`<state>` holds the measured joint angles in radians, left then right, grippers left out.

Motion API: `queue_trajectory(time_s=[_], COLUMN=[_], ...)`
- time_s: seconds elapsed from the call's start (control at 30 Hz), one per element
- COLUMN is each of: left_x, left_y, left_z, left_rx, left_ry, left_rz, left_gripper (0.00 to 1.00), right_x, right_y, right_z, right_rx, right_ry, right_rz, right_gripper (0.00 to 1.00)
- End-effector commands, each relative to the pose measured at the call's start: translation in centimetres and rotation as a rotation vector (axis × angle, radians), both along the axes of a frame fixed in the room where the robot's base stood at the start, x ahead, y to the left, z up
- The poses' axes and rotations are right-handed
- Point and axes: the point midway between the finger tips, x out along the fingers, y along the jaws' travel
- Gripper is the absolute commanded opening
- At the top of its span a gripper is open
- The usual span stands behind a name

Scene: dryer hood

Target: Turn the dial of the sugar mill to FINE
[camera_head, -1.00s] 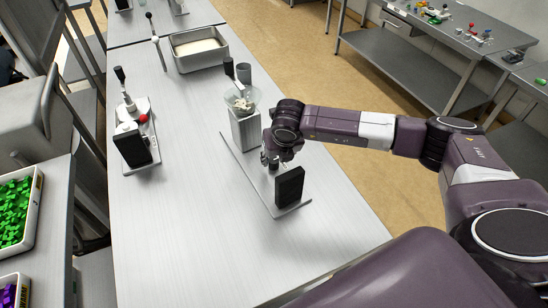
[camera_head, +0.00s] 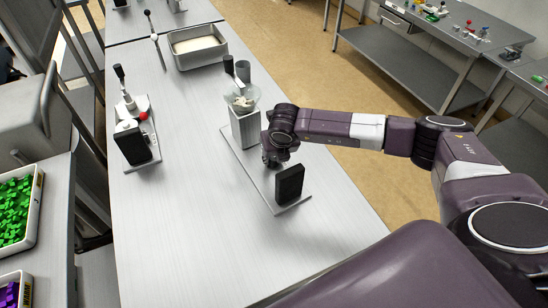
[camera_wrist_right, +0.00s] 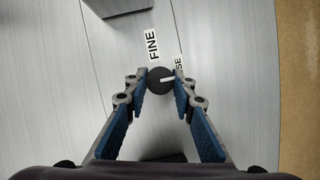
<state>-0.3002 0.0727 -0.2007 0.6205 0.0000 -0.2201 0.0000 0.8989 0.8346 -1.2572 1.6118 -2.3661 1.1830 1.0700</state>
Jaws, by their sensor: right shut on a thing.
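The sugar mill (camera_head: 243,128) stands on a flat base plate, with a clear hopper of pale lumps on top. Its dial (camera_wrist_right: 159,82) is a small black knob with a white pointer mark in the right wrist view. The mark points right, toward a partly hidden label ending in "SE" (camera_wrist_right: 179,62). The FINE label (camera_wrist_right: 152,44) lies just above the dial. My right gripper (camera_wrist_right: 160,77) is shut on the dial, one fingertip at each side. In the head view my right gripper (camera_head: 272,163) is over the base plate, hiding the dial. My left gripper is not in view.
A black block (camera_head: 290,184) stands at the plate's near end. A second device with a red ball (camera_head: 143,116) stands at left. A metal tray (camera_head: 199,47) of pale material is farther back. The near part of the table (camera_head: 220,250) is clear.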

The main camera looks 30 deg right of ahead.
Motion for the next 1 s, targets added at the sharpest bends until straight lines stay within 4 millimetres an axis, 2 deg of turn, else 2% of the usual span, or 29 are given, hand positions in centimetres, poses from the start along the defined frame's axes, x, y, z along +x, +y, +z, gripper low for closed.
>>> queue_trajectory(time_s=[0.17,0.37,1.0], left_x=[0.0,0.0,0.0], left_y=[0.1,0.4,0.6], left_z=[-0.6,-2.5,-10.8], left_rx=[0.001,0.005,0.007], left_ry=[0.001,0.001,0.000], left_rz=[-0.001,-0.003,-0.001], left_gripper=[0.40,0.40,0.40], right_x=[0.0,0.0,0.2], right_y=[-0.1,-0.2,-0.4], right_z=[-0.1,-0.4,-0.4], right_rx=[-0.001,0.000,0.003], right_ry=[-0.002,-0.003,-0.007], right_rz=[0.024,0.116,0.692], right_gripper=[0.00,0.00,0.00])
